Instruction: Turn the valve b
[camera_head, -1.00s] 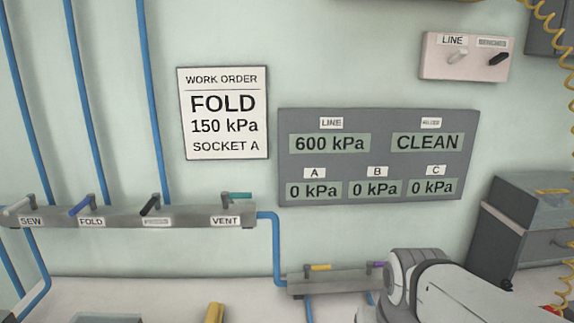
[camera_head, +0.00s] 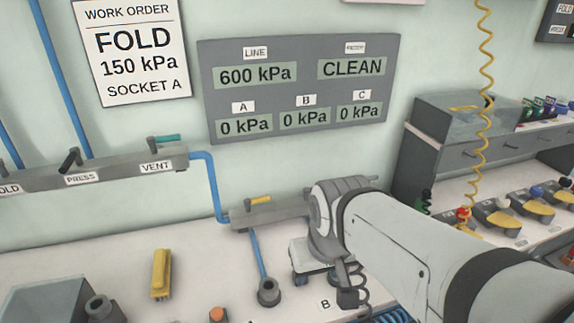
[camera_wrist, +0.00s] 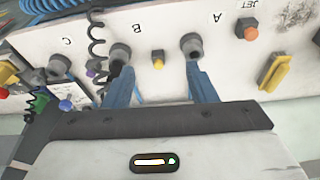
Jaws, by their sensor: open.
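A small grey valve manifold (camera_head: 275,213) sits low on the wall with a yellow-handled valve (camera_head: 259,200) on it. My arm hides the manifold's right end. I cannot tell which valve is valve b; no valve label there is readable. In the wrist view, a yellow knob (camera_wrist: 157,61) lies between two grey sockets, and a purple knob (camera_wrist: 92,71) lies farther left. My gripper (camera_wrist: 159,75) has its two blue fingers apart and empty, pointing at the bench. The left finger overlaps the socket near label B (camera_wrist: 165,32); the right finger is near the other socket (camera_wrist: 191,45).
The panel (camera_head: 300,88) reads line 600 kPa, CLEAN, and 0 kPa for A, B and C. A wall manifold with a VENT valve (camera_head: 157,167) is at left. A yellow block (camera_head: 160,272) lies on the bench. A yellow coiled hose (camera_head: 482,120) hangs at right.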

